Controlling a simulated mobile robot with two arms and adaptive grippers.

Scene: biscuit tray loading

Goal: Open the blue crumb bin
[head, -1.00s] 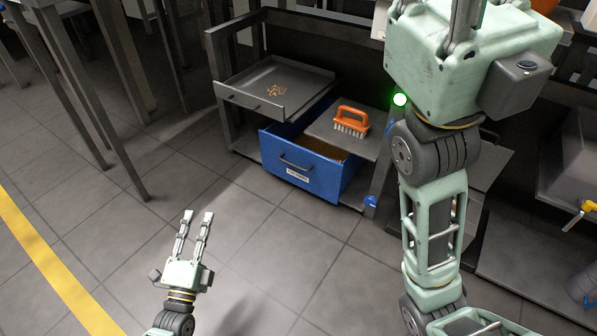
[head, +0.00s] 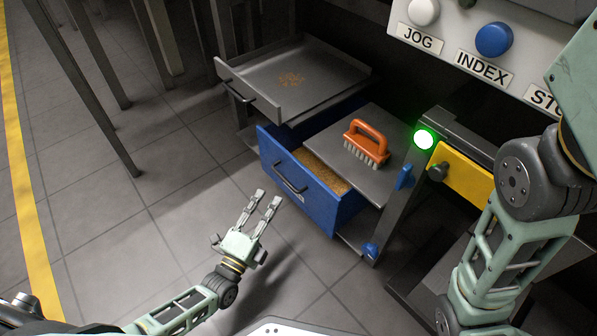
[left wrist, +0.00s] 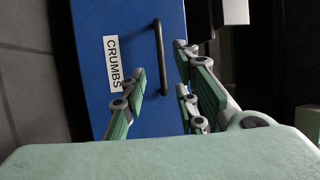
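The blue crumb bin (head: 330,209) is a drawer that stands partly pulled out under a grey plate. Yellow-brown crumbs (head: 325,173) show inside it. Its dark bar handle (head: 289,180) is on the front face. In the left wrist view the bin's front (left wrist: 88,30) carries a "CRUMBS" label (left wrist: 113,63) and the handle (left wrist: 160,55). My left gripper (head: 268,196) is open and empty, in front of the bin's face. In the left wrist view its fingers (left wrist: 163,78) are spread, with the handle showing between them; contact cannot be told. My right gripper is out of view.
An orange brush (head: 367,142) lies on the grey plate (head: 340,128) over the bin. A grey tray (head: 320,75) with a few crumbs is pulled out at upper left. A post with a green light (head: 423,139) stands right of the bin. The floor in front is clear.

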